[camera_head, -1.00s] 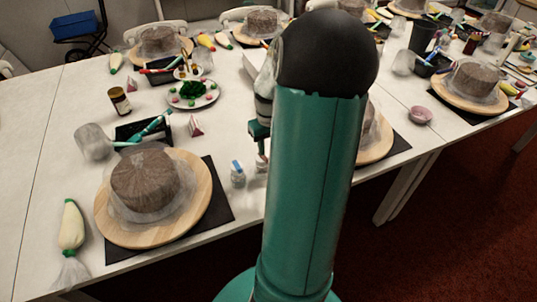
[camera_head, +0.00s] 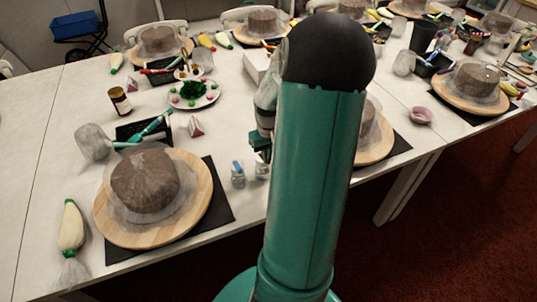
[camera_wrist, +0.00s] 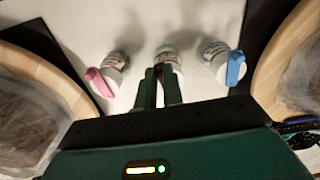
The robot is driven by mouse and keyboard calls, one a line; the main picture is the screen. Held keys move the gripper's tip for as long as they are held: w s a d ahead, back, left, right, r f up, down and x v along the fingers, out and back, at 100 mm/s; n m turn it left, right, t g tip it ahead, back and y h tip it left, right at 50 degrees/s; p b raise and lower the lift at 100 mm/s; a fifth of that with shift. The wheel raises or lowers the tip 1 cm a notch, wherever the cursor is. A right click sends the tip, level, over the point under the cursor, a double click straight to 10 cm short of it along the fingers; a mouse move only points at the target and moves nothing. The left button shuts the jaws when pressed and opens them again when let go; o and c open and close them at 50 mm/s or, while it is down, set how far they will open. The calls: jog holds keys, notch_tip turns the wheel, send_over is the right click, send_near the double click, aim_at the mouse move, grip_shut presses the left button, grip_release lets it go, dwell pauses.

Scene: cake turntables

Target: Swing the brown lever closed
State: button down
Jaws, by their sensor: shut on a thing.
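Three small white bottles stand in a row in the wrist view. The left one carries a pink lever (camera_wrist: 99,83) and the right one a blue lever (camera_wrist: 236,68). The middle bottle (camera_wrist: 168,57) is right at my fingertips. My gripper (camera_wrist: 160,80) is shut on a thin dark piece at that bottle, which appears to be the brown lever; the fingers hide most of it, so its angle cannot be told. In the head view my gripper (camera_head: 261,150) is low beside the bottles, partly behind my arm, and the blue-lever bottle (camera_head: 238,174) stands to its left.
Wooden turntables with wrapped brown cakes flank the bottles, one at left (camera_head: 196,213) and one at right (camera_head: 375,153). A plate of green and pink pieces (camera_head: 194,95) lies behind. Bare white table shows around the bottles.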

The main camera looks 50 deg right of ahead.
jog(key=shift+w+a+m, duration=0.15)
jog(key=shift+a+m, duration=0.15)
jog(key=shift+m, duration=0.55)
jog(key=shift+w+a+m, duration=0.15)
jog(key=shift+a+m, duration=0.15)
jog(key=shift+m, duration=0.55)
jog(key=c, duration=1.5)
grip_release()
notch_tip(320, 180, up, 14)
